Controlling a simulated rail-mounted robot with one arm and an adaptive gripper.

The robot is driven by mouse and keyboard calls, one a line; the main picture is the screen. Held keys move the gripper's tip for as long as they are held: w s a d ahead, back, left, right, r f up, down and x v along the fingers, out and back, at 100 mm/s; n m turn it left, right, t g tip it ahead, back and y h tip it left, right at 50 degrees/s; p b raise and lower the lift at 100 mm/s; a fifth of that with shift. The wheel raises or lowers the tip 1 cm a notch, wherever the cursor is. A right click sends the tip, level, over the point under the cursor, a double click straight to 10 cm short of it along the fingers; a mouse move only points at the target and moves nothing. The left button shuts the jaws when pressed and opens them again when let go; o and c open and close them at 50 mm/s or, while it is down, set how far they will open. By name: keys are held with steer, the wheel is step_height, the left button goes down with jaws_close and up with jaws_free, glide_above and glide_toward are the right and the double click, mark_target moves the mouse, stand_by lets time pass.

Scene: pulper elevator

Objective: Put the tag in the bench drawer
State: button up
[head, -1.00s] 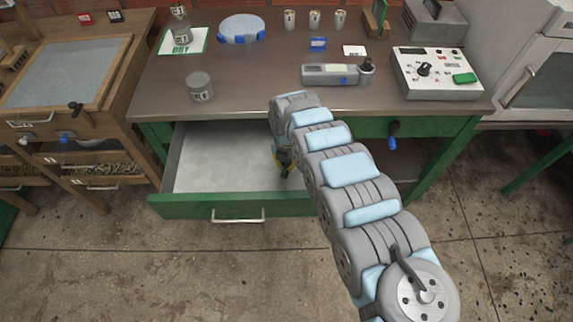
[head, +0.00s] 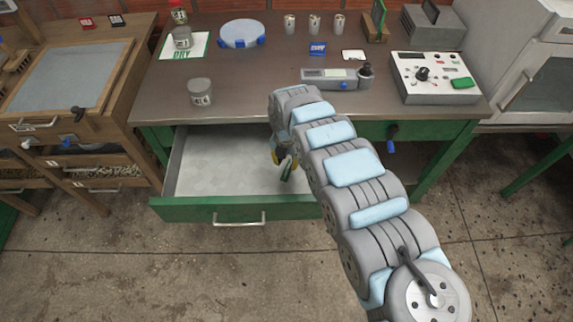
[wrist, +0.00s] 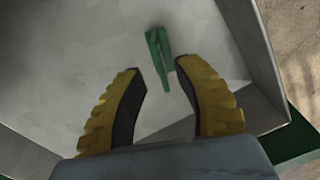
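The bench drawer (head: 220,165) is pulled open below the bench top, with a pale, bare floor and a green front. The tag (head: 287,168) shows as a small green and pale piece just below my gripper (head: 279,154), within the drawer's outline. In the wrist view the tag (wrist: 159,55) is a narrow green piece over the drawer floor, tilted, just beyond the fingertips. My gripper (wrist: 158,78) has its two yellow, dark-padded fingers spread apart with nothing gripped between them. I cannot tell whether the tag rests flat or is still above the floor.
The bench top (head: 245,88) lies above and behind the drawer. It holds a grey jar (head: 200,92), a handheld meter (head: 335,77) and a control box (head: 435,78). A wooden cabinet (head: 70,95) stands at left. My arm covers the drawer's right part.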

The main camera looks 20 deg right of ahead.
step_height(320, 180, up, 8)
steer(key=p, duration=0.2)
steer(key=shift+r, duration=0.25)
stand_by(0.3)
